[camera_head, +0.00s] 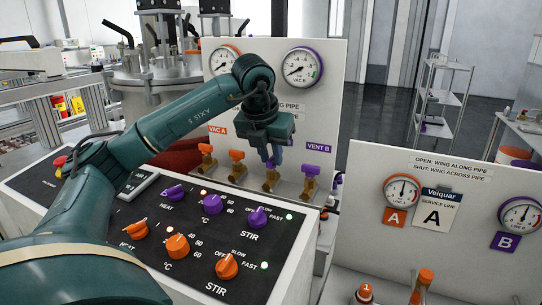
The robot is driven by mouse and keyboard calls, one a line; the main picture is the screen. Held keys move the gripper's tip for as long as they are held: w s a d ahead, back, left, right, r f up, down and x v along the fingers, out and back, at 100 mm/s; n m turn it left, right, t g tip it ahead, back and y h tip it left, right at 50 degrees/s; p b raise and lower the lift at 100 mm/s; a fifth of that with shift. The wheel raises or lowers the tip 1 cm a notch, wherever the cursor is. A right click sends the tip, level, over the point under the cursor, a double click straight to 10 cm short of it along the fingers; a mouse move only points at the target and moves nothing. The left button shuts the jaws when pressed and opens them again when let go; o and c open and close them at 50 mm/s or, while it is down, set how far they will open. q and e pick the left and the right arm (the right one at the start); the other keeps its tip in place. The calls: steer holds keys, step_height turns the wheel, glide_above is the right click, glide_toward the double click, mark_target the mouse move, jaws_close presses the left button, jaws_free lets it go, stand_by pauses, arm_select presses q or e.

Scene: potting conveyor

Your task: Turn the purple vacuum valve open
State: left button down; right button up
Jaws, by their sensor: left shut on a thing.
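A row of brass valves stands at the foot of the white gauge panel (330,105). The third valve (270,184) shows its brass body; its wing is mostly hidden by my left gripper (270,163). The gripper points down from above and is shut on this valve's wing. I cannot tell the angle of the wing. The label above this valve is hidden by my arm. A purple-winged valve (310,171) stands to its right, under the purple VENT B label (318,147). My right gripper is out of view.
Two orange-winged valves (236,157) stand left of the gripped one, under the VAC A label (217,130). A black control panel (190,228) with purple and orange knobs lies in front. A second gauge panel (460,205) stands at the right.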

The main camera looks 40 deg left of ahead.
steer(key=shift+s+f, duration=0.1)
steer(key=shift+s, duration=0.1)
arm_select(q)
steer(key=c, duration=1.3)
jaws_free()
steer(key=shift+r, duration=0.1)
steer(key=shift+s+r, duration=0.1)
steer(key=shift+r, duration=0.2)
steer(key=p+v, duration=0.2)
steer(key=v, duration=1)
steer(key=shift+s, duration=0.15)
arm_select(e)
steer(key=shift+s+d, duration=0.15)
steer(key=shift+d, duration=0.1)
